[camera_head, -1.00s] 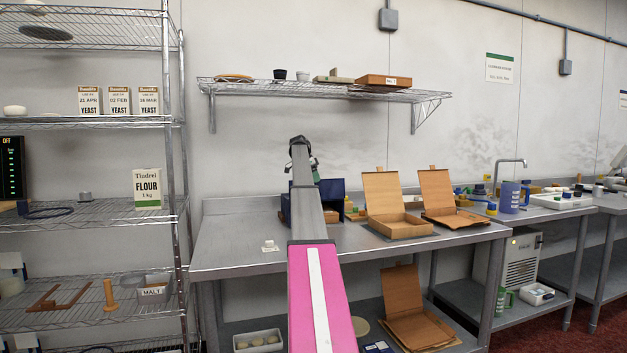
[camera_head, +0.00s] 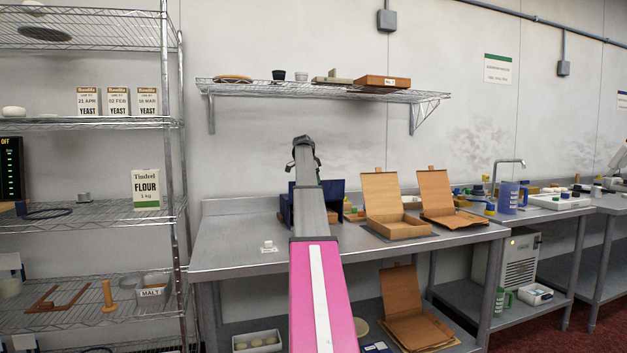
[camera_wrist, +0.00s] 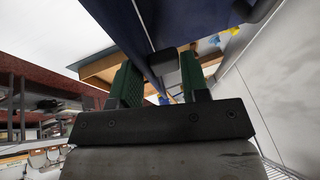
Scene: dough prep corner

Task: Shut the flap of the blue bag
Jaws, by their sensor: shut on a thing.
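The blue bag (camera_head: 334,188) stands on the steel bench, partly hidden behind my arm. In the wrist view its dark blue panels (camera_wrist: 118,18) fill the top middle, close to the fingers. My gripper (camera_wrist: 158,76) has two green-padded fingers, shut on a part of the bag that looks like the flap, with a dark tab (camera_wrist: 166,62) between them. The exact grip is partly hidden. In the head view the fingers are hidden behind my arm, and I cannot tell how far the flap is from the bag's opening.
Two open cardboard boxes (camera_head: 395,226) (camera_head: 452,216) stand on the bench to the right of the bag. A wire shelf (camera_head: 320,90) hangs above. The bench top between the white item and the left end is clear.

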